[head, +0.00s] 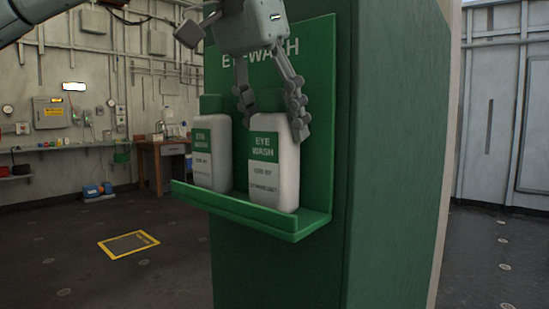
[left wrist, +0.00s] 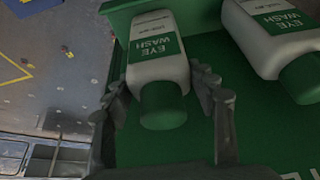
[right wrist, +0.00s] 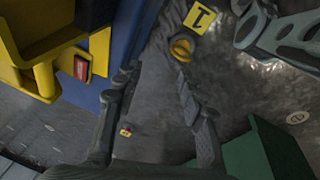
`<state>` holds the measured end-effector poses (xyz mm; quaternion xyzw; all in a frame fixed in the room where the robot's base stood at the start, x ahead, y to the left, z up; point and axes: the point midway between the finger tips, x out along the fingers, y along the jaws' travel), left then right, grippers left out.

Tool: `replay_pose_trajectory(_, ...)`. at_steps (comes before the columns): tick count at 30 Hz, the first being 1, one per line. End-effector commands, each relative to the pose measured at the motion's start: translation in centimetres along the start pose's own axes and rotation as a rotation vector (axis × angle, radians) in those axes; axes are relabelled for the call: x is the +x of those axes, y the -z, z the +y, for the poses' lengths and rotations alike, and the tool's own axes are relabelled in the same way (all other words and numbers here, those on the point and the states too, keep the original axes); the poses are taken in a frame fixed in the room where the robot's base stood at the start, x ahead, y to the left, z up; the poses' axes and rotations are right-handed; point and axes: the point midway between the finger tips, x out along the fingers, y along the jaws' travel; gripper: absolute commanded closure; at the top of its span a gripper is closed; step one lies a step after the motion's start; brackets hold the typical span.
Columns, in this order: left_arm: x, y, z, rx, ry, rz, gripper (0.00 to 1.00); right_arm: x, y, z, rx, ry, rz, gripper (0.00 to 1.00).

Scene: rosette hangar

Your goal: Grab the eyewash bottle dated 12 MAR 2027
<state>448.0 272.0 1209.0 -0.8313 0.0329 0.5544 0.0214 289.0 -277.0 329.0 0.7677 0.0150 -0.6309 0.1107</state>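Two white eyewash bottles with green labels stand upright side by side on a green shelf (head: 235,208). The left bottle (head: 205,165) and right bottle (head: 275,180) both carry use-by print, too small and blurred to read surely. My left gripper (head: 273,118) reaches down from above at the right bottle's top. In the left wrist view, the right bottle (left wrist: 158,65), green cap towards me, lies between the open fingers (left wrist: 162,88); firm contact is not shown. The left bottle (left wrist: 275,35) is at the right there. My right gripper (right wrist: 157,85) is open and empty, above the floor.
The green EYEWASH backboard (head: 318,100) rises close behind the bottles, on a green pillar (head: 395,170). A workbench (head: 165,150) stands at the back left. In the right wrist view, a yellow frame (right wrist: 45,50) is at the left and a green block (right wrist: 265,150) lower right.

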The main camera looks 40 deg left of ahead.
Motion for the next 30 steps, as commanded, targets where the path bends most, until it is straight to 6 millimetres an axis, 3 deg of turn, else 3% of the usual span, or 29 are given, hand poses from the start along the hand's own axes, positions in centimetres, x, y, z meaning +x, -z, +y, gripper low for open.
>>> replay_pose_trajectory(2, 0.0, 0.0, 0.0, 0.0, 0.0, 0.0, 0.57, 0.0, 0.0, 0.0, 0.0, 0.0, -0.001, 0.6)
replay_pose_trajectory(12, 0.0, 0.0, 0.0, 0.0, 0.0, 0.0, 1.0, 0.0, -0.1, 0.0, 0.0, 0.0, -0.003, 0.6)
replay_pose_trajectory(23, -0.4, 0.2, 0.0, -0.001, 0.0, 0.003, 1.0, 0.0, -0.1, 0.0, 0.0, 0.0, -0.003, 0.6)
replay_pose_trajectory(30, -2.9, 1.3, 0.0, -0.003, 0.002, 0.004, 1.0, -0.1, 0.0, 0.0, 0.001, 0.001, -0.004, 0.6)
